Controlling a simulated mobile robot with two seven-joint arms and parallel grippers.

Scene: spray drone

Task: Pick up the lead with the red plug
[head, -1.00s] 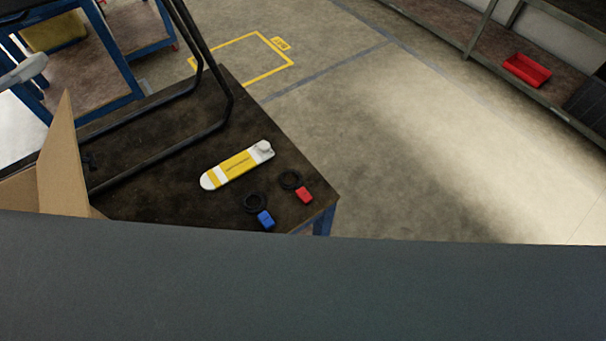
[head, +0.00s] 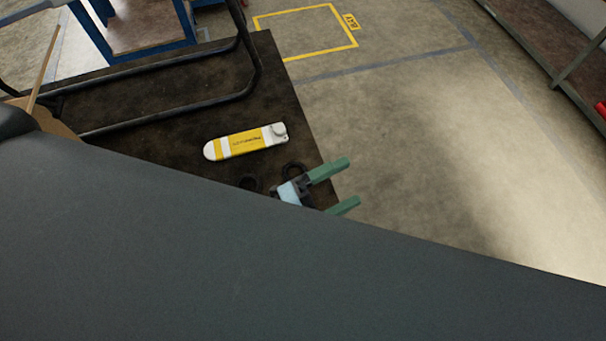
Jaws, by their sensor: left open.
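The lead with the red plug lies near the right corner of the dark table (head: 180,112). In the head view only part of its black coil (head: 292,167) shows; my left gripper hides the red plug. My left gripper (head: 352,182) has two green fingers spread apart, with nothing visible between them. It is over the table's right edge, just right of and below the coil in the picture. The second black coil (head: 249,183), of the lead with the blue plug, is partly visible to the left; its plug is hidden. My right gripper is not in view.
A yellow and white device (head: 245,142) lies on the table above the coils. A black tubular frame (head: 258,70) stands at the table's back left. A cardboard flap (head: 48,118) is at far left. My grey arm covers the lower picture. Open floor lies right.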

